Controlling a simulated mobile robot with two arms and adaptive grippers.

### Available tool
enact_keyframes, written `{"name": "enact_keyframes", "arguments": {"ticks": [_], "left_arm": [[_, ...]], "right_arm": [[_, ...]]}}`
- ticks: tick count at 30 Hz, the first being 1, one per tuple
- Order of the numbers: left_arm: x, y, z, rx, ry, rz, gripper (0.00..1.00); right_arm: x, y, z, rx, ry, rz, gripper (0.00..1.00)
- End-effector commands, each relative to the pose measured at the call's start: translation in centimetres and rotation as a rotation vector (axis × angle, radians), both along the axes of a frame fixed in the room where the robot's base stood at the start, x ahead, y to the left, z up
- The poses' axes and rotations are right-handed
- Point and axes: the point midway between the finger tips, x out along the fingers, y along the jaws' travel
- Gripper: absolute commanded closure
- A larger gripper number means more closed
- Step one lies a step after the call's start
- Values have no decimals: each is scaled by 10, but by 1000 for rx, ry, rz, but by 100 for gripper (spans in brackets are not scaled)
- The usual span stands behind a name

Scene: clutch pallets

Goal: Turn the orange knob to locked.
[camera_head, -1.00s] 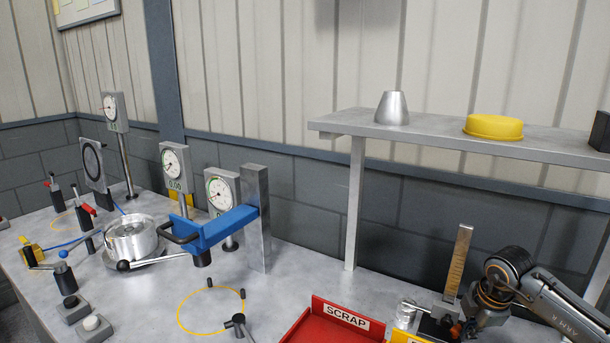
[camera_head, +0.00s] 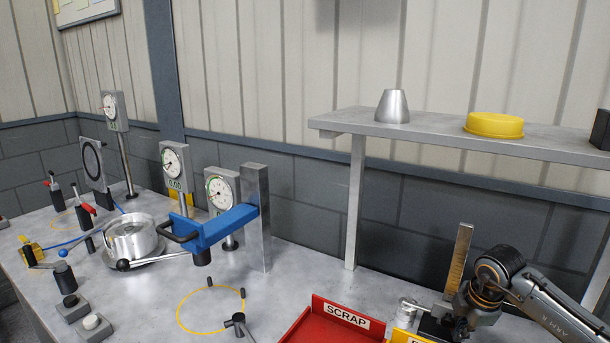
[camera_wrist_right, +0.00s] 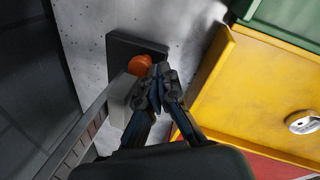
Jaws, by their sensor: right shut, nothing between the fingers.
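The orange knob (camera_wrist_right: 140,65) shows in the right wrist view, on a dark plate (camera_wrist_right: 122,48) beside a light grey block. My right gripper (camera_wrist_right: 161,72) is shut and empty. Its fingertips are right beside the knob and overlap its edge in the picture; I cannot tell whether they touch it. In the head view my right gripper (camera_head: 462,322) is low at the right, over the dark base of a stand with an upright brass scale (camera_head: 459,258), and the knob is hidden there. No lock marking can be read. My left gripper is not in view.
A yellow tray (camera_wrist_right: 222,85) lies close by my right gripper, with a green tray (camera_wrist_right: 285,22) beside it. The red scrap tray (camera_head: 318,325) is left of the arm. A blue clamp arm (camera_head: 215,228) and dial gauges stand at left.

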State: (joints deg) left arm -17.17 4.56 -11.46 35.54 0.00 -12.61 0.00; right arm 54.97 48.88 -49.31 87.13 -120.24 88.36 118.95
Motion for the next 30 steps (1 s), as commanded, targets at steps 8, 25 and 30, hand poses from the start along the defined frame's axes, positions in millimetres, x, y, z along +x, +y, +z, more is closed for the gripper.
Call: {"name": "enact_keyframes", "arguments": {"ticks": [8, 25, 30], "left_arm": [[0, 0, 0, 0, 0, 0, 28], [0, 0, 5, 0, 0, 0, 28], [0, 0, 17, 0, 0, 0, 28]], "right_arm": [[2, 2, 1, 3, -5, 2, 100], [-6, 5, 6, 2, -4, 3, 100], [-6, 5, 25, 3, -4, 2, 100]]}}
